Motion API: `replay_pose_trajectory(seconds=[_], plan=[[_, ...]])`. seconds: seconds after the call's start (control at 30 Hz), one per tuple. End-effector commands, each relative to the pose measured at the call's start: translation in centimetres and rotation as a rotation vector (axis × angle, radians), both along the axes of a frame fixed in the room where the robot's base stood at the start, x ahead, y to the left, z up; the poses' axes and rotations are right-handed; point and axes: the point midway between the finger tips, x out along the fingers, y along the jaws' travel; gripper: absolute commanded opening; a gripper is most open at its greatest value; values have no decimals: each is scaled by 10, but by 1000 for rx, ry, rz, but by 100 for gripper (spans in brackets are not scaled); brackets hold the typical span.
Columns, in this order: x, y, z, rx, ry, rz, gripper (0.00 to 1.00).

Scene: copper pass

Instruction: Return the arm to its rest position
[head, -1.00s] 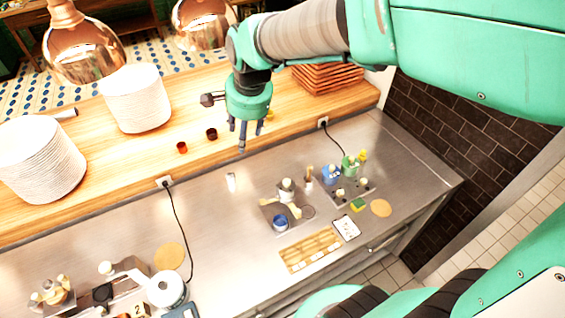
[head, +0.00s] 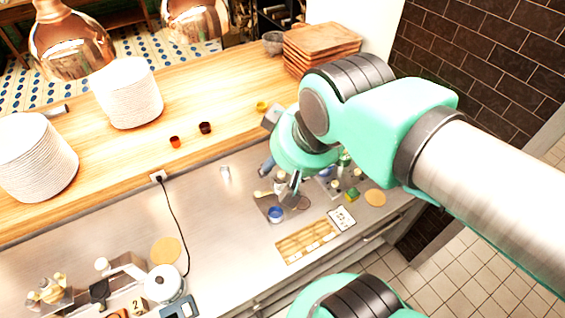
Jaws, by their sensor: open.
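My arm reaches in from the right in the head view, bent at a green joint, and nothing is seen held in it. My gripper (head: 280,180) hangs over the steel counter (head: 215,215), with its fingers apart and pointing down. It is near a small tray (head: 262,207) with a blue cup (head: 275,214). The arm hides part of the objects behind it, including some of the tray group at the right.
Wooden boards (head: 322,45) are stacked at the back. Copper lamps (head: 70,40) hang at upper left. A white round device (head: 164,284) stands at lower left.

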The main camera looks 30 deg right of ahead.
Motion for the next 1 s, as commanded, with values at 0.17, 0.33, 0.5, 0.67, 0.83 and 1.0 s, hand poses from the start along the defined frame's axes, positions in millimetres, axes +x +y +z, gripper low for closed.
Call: replay_pose_trajectory(seconds=[0.17, 0.33, 0.5, 0.67, 0.83, 1.0], plan=[[-3, 0, -1, -8, -1, 13, 50], [-2, 0, -1, -6, -1, 11, 50], [-2, 0, -5, -6, -1, 11, 50], [-2, 0, -21, -6, -1, 11, 50], [-2, 0, -47, -6, -1, 11, 50], [-2, 0, -74, -5, -1, 10, 50]])
